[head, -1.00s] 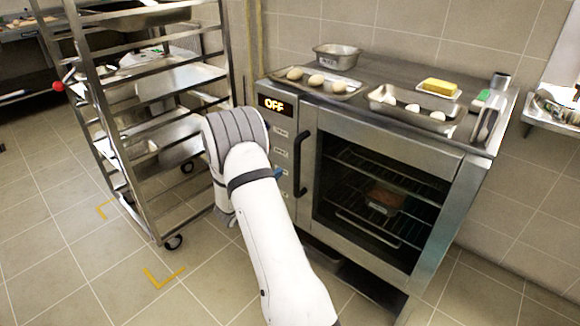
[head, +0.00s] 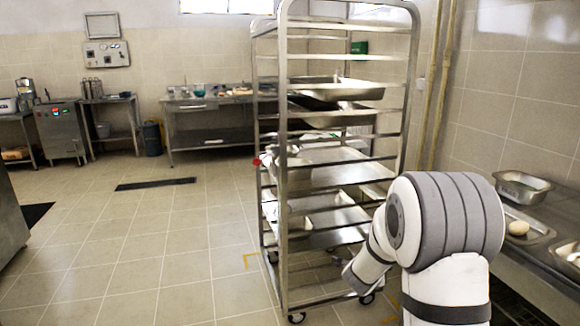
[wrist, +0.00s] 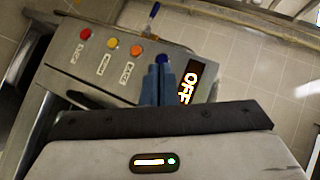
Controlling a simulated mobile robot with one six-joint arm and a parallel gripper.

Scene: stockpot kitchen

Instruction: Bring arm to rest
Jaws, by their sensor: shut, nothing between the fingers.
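My gripper (wrist: 158,72) shows in the wrist view as two blue fingers, shut together and empty. The fingers point at the oven's control panel (wrist: 115,62) and overlap the area just below the blue button (wrist: 162,59); I cannot tell whether they touch it. The panel's display (wrist: 190,82) reads OFF.
A steel rack (head: 283,165) with trays stands left of my arm. A steel table (head: 213,104) stands at the back. The tiled floor at left is clear.

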